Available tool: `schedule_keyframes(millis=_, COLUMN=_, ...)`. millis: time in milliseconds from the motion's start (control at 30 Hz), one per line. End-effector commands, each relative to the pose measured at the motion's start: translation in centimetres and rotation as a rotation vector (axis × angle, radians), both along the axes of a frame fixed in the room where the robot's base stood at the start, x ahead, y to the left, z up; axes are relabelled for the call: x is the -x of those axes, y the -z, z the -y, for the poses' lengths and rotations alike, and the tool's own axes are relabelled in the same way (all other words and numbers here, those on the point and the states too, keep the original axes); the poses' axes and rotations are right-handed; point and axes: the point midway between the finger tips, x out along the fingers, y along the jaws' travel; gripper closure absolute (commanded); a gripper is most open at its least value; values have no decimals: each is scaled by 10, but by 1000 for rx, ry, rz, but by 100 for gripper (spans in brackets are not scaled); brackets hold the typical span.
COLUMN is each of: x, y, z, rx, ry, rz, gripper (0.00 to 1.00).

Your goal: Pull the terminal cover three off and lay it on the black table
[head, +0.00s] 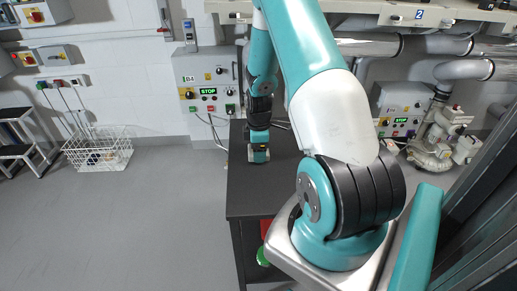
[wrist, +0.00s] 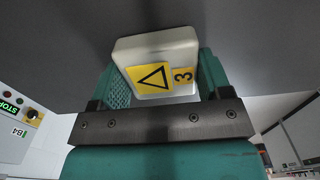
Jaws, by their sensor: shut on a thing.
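The terminal cover three (wrist: 172,45) is a whitish block with a yellow warning-triangle label and a yellow label reading 3. In the wrist view it sits between the green fingers of my gripper (wrist: 160,80), which is shut on it. In the head view my gripper (head: 259,157) points down over the far part of the black table (head: 248,203). The cover is too small and covered there to tell whether it touches the table. A dark grey surface fills the upper wrist view behind the cover.
A control box (head: 208,84) with a green STOP display is on the wall behind the table. Another control box (head: 402,110) and pipes are at the right. A white wire basket (head: 98,150) stands at the left. The floor left of the table is clear.

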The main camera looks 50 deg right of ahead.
Motion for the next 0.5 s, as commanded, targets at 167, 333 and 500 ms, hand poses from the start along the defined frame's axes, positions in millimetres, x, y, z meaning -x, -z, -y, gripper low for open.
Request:
schedule_keyframes(millis=167, x=0, y=0, z=0, rx=0, ry=0, rz=0, gripper=6)
schedule_keyframes(millis=333, x=0, y=0, z=0, rx=0, ry=0, rz=0, gripper=0)
schedule_keyframes(millis=500, x=-1, y=-5, z=1, rx=2, ry=0, rz=3, gripper=0)
